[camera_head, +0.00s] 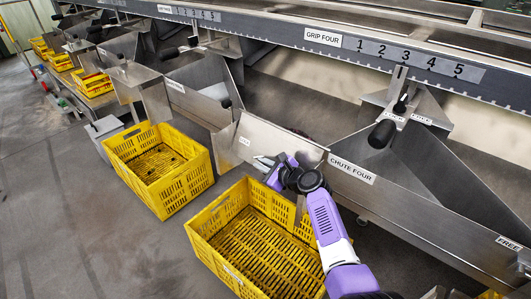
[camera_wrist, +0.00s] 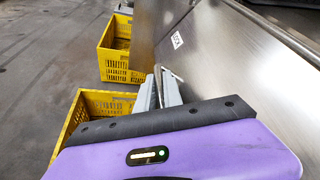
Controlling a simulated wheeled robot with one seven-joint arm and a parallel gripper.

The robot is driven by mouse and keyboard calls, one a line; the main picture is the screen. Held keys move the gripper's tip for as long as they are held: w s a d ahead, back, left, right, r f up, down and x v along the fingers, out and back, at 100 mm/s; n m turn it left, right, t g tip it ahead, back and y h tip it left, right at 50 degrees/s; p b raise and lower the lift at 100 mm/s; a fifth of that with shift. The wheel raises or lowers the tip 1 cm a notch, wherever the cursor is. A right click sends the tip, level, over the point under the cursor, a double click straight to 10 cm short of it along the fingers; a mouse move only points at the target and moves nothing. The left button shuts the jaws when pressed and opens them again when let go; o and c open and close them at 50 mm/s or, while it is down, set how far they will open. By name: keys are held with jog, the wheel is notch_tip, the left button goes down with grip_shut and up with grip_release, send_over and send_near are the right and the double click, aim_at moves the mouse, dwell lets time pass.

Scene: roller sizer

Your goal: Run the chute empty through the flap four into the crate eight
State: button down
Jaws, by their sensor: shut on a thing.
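Chute four (camera_head: 351,171), a steel trough named by its label, shows bare grey metal inside where I can see. At its left end is a tilted steel flap (camera_head: 283,140) with a small label that I cannot read; the flap also shows in the wrist view (camera_wrist: 205,62). My arm hides part of the crate's right side.
Another yellow crate (camera_head: 127,144) stands to the left on the grey floor, with more crates (camera_head: 92,84) farther back. Black-knobbed levers (camera_head: 381,134) stand above the chutes. The left floor is mostly free.

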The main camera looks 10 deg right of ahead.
jog(key=r+p, duration=0.1)
jog(key=a+m+p, duration=0.1)
jog(key=p, duration=0.1)
jog(key=s+r+g+y+p, duration=0.1)
jog(key=shift+s+a+r+m, duration=0.1)
jog(key=shift+a+r+m, duration=0.1)
jog(key=shift+r+m, duration=0.15)
jog(key=r+p, duration=0.1)
jog(key=p, duration=0.1)
jog(key=a+r+m+y+p, duration=0.1)
jog(key=p, duration=0.1)
jog(key=s+r+m+g+p, duration=0.1)
jog(key=p, duration=0.1)
jog(key=shift+s+a+r+m+y, duration=0.1)
jog(key=shift+a+r+m+y, duration=0.15)
jog(key=shift+a+y, duration=0.05)
jog(key=c, duration=1.8)
grip_release()
jog(key=shift+o, duration=0.2)
jog(key=shift+r, duration=0.15)
jog(key=p+v, duration=0.4)
jog(key=v, duration=0.3)
jog(key=shift+s+d+p, duration=0.25)
jog(key=shift+p, duration=0.1)
jog(key=shift+s+r, duration=0.1)
